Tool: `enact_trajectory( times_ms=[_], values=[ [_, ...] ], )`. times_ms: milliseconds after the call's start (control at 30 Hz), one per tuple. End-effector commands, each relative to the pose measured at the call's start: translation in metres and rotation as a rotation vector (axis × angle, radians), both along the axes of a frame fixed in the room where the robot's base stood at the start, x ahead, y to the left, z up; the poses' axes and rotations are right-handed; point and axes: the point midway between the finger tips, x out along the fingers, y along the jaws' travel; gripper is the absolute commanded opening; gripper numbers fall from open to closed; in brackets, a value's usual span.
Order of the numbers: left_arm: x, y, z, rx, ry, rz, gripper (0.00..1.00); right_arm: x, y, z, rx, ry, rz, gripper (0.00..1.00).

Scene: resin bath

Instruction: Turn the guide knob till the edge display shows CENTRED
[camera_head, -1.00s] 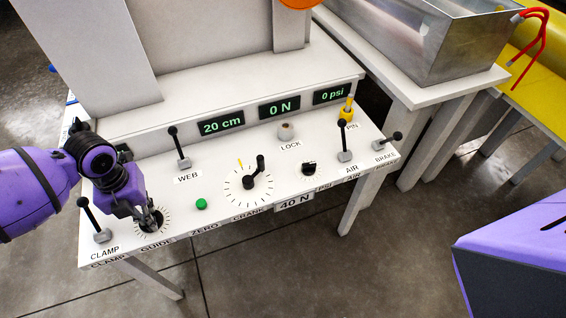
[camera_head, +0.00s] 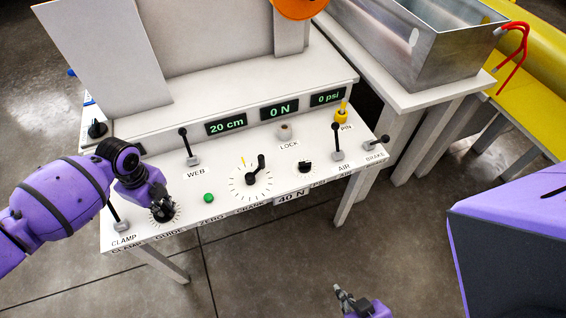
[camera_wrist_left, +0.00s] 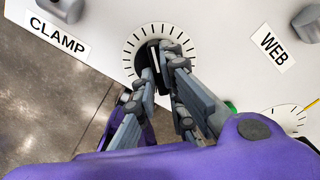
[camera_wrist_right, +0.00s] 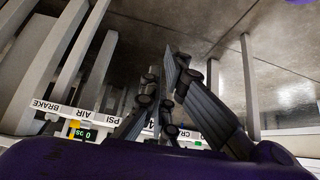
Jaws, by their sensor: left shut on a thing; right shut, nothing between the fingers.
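The guide knob (camera_wrist_left: 146,58) is dark, with a ring of tick marks around it, above the GUIDE label at the panel's left front. My left gripper (camera_head: 160,208) is shut on the knob from above; its fingers also show over the dial in the left wrist view (camera_wrist_left: 163,56). They hide part of the knob. A dark display (camera_head: 139,149) left of the 20 cm display is mostly hidden behind my left arm, and its text cannot be read. My right gripper (camera_head: 341,293) is shut and empty, low in front of the panel, apart from it.
The CLAMP lever (camera_head: 117,218) stands close left of my left gripper. The WEB lever (camera_head: 188,148), green button (camera_head: 208,198) and crank (camera_head: 256,172) are to its right. A metal bath (camera_head: 415,45) stands at the back right. The floor before the panel is clear.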

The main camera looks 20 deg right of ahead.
Motion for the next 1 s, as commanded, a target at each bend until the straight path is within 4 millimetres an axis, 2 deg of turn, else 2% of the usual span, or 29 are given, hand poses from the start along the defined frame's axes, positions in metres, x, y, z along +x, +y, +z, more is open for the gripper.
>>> enact_trajectory(
  times_ms=[33,200,500,700,1000],
  values=[
    [0.002,0.000,0.005,0.000,-0.004,0.047,0.00,0.006,0.000,0.007,0.001,-0.014,0.001,0.00],
    [0.003,0.000,0.005,0.000,-0.004,0.209,0.00,0.012,0.000,0.019,0.003,-0.029,-0.002,0.00],
    [0.004,-0.001,0.004,0.000,-0.004,0.473,0.00,0.014,-0.001,0.032,0.005,-0.040,-0.007,0.00],
    [0.004,0.000,0.003,0.001,-0.003,0.605,0.00,0.014,-0.001,0.036,0.005,-0.042,-0.008,0.00],
    [0.005,0.000,0.002,0.002,-0.004,0.715,0.00,0.016,0.001,0.040,0.008,-0.046,-0.007,0.00]
  ],
)
